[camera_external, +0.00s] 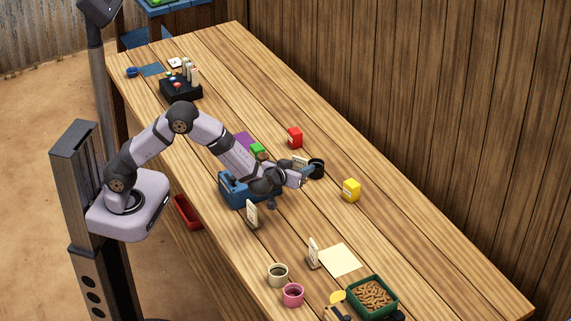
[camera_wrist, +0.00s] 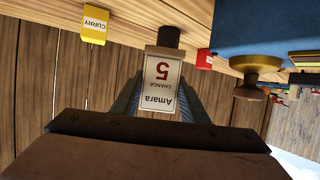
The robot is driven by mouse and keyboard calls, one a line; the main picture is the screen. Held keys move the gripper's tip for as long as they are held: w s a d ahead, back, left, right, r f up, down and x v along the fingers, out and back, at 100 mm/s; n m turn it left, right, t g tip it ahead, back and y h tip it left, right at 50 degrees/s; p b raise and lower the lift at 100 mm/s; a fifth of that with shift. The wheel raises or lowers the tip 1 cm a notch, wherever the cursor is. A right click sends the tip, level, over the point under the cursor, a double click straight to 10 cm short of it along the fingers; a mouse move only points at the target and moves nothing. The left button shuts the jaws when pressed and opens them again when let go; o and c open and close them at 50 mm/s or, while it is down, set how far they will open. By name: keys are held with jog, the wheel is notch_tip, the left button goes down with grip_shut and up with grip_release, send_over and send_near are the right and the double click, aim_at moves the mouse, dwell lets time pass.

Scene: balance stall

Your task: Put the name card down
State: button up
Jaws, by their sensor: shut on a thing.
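The name card (camera_wrist: 160,80) reads "Amara", "CHANGE" and 5, and appears upside down in the wrist view. It has a dark foot (camera_wrist: 170,38) at the end away from my gripper. My gripper (camera_wrist: 158,98) is shut on the card, with one finger along each side. In the external view my gripper (camera_external: 305,173) is over the middle of the table, right of the blue scale. The card is mostly hidden there by the gripper. I cannot tell whether its foot touches the table.
A yellow box (camera_external: 351,190), labelled CURRY in the wrist view (camera_wrist: 95,25), stands right of my gripper. A red box (camera_external: 295,137) stands behind it. The blue scale (camera_external: 235,190) is close on the left. Other cards (camera_external: 252,214) (camera_external: 313,252) stand nearer the front.

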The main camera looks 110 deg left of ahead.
jog(key=shift+m+t+h, duration=0.3)
jog(key=shift+m+t, duration=0.5)
jog(key=shift+t, duration=0.1)
jog(key=w, duration=0.1)
jog(key=w+r, duration=0.1)
jog(key=w, duration=0.1)
jog(key=w+r, duration=0.1)
jog(key=w, duration=0.1)
jog(key=shift+d, duration=0.2)
jog(key=shift+f, duration=4.95)
jog(key=shift+f, duration=0.15)
jog(key=o, duration=1.2)
jog(key=shift+c, duration=0.2)
